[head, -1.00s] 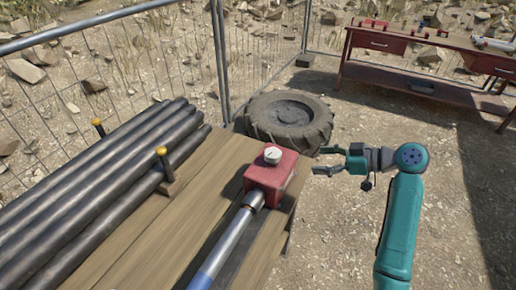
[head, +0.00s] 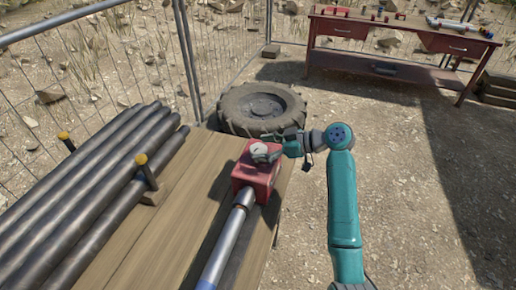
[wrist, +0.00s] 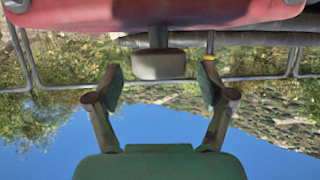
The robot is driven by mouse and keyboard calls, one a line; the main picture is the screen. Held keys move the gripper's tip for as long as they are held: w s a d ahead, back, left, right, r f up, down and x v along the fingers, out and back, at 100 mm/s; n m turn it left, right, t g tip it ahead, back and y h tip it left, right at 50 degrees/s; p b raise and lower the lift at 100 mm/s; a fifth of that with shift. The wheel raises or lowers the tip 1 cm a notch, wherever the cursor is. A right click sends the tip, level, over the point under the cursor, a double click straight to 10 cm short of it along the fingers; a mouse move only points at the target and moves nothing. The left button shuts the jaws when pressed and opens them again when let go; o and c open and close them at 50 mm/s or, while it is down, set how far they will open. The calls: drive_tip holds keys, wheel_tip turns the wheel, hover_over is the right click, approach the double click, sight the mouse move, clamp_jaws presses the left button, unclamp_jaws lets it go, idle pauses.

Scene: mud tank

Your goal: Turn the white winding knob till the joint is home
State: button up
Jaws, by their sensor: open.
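The white winding knob (head: 259,149) sits on top of a red box (head: 252,181) at the end of the wooden bench. A silver and blue rod (head: 231,234) runs from the box toward the near edge. My gripper (head: 265,153) is at the knob in the head view, its fingers partly over it. In the wrist view my open fingers (wrist: 158,88) stand on either side of the knob (wrist: 158,65), with gaps showing at both sides. The knob is on a short stem below the red box (wrist: 200,12) in that upside-down view.
Dark pipes (head: 80,200) lie on the bench's left, between yellow-topped pegs (head: 140,160). A large tyre (head: 262,107) lies beyond the box. A red workbench (head: 400,40) stands at the back right. Open ground (head: 400,160) is right of my arm.

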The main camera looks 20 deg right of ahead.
drive_tip(key=shift+x, duration=0.9)
drive_tip(key=c, duration=1.2)
